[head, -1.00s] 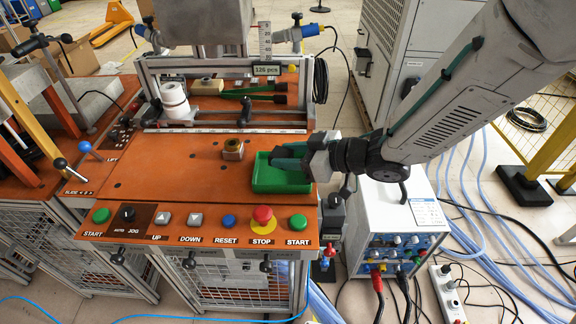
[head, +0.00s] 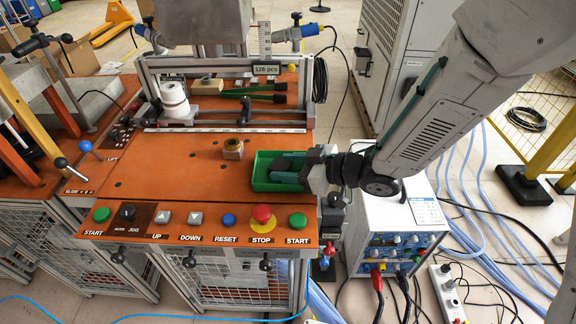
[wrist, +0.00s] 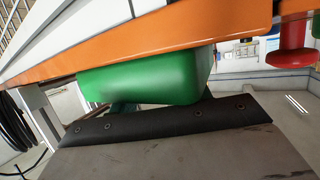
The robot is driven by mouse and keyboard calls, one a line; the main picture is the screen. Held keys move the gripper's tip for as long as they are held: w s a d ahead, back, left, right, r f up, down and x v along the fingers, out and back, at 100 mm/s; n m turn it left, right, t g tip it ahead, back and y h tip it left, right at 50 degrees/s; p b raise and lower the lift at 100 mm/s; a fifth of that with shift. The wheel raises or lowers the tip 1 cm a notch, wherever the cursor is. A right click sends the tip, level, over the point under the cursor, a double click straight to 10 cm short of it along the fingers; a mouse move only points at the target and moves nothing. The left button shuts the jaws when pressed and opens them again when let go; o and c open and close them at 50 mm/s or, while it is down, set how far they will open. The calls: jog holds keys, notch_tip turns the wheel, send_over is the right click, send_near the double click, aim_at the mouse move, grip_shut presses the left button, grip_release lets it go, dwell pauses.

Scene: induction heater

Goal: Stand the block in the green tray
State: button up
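The green tray (head: 272,187) sits at the right end of the orange worktop. My gripper (head: 287,168) reaches in from the right, its teal fingers low over or inside the tray. The finger gap and anything between the fingers are hidden. In the wrist view the green tray (wrist: 150,78) shows from the side, behind a dark edge of my gripper. A small brownish block (head: 233,150) with a rounded top stands on the worktop, left of the tray and apart from my gripper. A paler block (head: 207,86) lies farther back; I cannot tell which is the task's block.
The orange worktop (head: 160,170) is mostly clear left of the tray. A metal frame (head: 225,128) with a white roll (head: 174,98) stands behind. Buttons, including a red stop button (head: 262,213), line the front. A white power unit (head: 395,225) stands to the right.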

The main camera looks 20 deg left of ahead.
jog(key=shift+s+d+f, duration=0.1)
jog(key=shift+s+f, duration=0.1)
jog(key=shift+f, duration=0.2)
jog(key=shift+r, duration=0.4)
jog(key=w+d+r+m+t+h, duration=0.2)
jog(key=d+r+m+h, duration=0.15)
jog(key=d, duration=0.85)
jog(key=w+d+r+m+t+h, duration=0.25)
jog(key=d+r+h, duration=0.25)
jog(key=d, duration=0.6)
jog(key=w+d+r+m+t+h, duration=0.1)
jog(key=d+r+m+t+h, duration=0.3)
jog(key=d, duration=0.8)
jog(key=s+d+r+m+g+h, duration=0.3)
jog(key=s+d+g+h, duration=0.15)
jog(key=s, duration=0.35)
jog(key=s+r+m+g+y, duration=0.1)
jog(key=s+m+g+y, duration=0.2)
jog(key=s, duration=1.3)
jog(key=shift+s+a+g, duration=0.25)
jog(key=shift+a+g, duration=0.1)
jog(key=shift+g, duration=0.65)
